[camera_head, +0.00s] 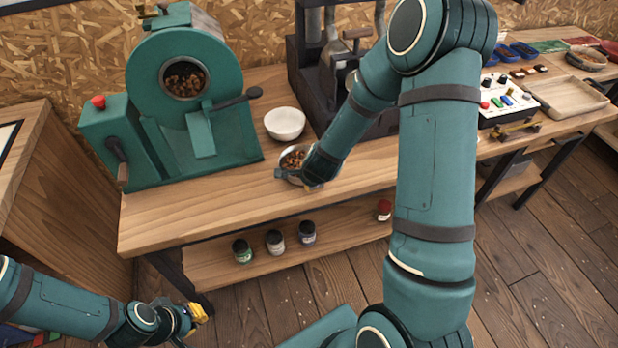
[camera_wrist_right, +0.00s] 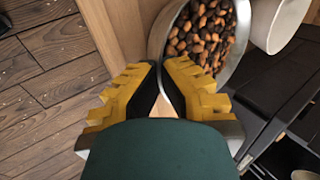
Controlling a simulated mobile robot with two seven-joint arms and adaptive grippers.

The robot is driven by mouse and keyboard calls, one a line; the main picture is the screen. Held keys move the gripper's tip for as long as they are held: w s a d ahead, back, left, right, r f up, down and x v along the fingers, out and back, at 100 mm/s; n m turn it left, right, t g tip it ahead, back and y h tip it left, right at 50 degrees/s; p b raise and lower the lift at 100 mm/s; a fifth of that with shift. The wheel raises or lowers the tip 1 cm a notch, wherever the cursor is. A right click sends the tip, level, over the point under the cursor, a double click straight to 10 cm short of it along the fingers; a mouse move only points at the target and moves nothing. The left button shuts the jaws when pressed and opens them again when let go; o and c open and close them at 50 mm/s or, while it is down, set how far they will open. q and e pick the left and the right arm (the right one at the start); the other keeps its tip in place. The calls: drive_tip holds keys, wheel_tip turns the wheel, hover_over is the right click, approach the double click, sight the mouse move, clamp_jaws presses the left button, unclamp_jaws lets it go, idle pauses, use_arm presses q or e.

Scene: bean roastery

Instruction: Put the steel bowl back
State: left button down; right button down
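The steel bowl (camera_head: 283,160) holds brown beans and is near the front edge of the wooden table, in front of the white bowl (camera_head: 285,124). In the right wrist view the steel bowl (camera_wrist_right: 241,45) fills the upper middle, full of light and dark beans. My right gripper (camera_wrist_right: 162,64) has its yellow-backed fingers close together on either side of the bowl's near wall, shut on its rim. I cannot tell whether the bowl touches the table. My left gripper (camera_head: 196,316) is low at the left, away from the table; its fingers are too small to read.
A green roaster (camera_head: 185,110) stands left of the bowls. A dark rack (camera_head: 308,75) stands behind my right arm. Several jars (camera_head: 275,242) stand on the lower shelf. A wooden tray (camera_head: 570,97) and a switch panel (camera_head: 503,98) are at the right. The front table strip is clear.

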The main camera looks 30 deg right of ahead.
drive_tip(key=c, duration=1.1)
unclamp_jaws()
drive_tip(key=shift+c, duration=0.2)
drive_tip(key=p+v, duration=0.4)
drive_tip(key=v, duration=0.7)
drive_tip(key=s+a+f+n+g+y, duration=0.2)
drive_tip(key=s+a+f+n, duration=0.2)
drive_tip(key=a+f+n, duration=0.3)
drive_tip(key=s+a+f+n+g+y, duration=0.2)
drive_tip(key=a+f+n, duration=0.5)
drive_tip(key=a+n, duration=0.5)
drive_tip(key=s+y, duration=0.1)
drive_tip(key=s, duration=0.1)
drive_tip(key=shift+s+f, duration=0.35)
drive_tip(key=shift+f, duration=0.05)
drive_tip(key=shift+f, duration=0.2)
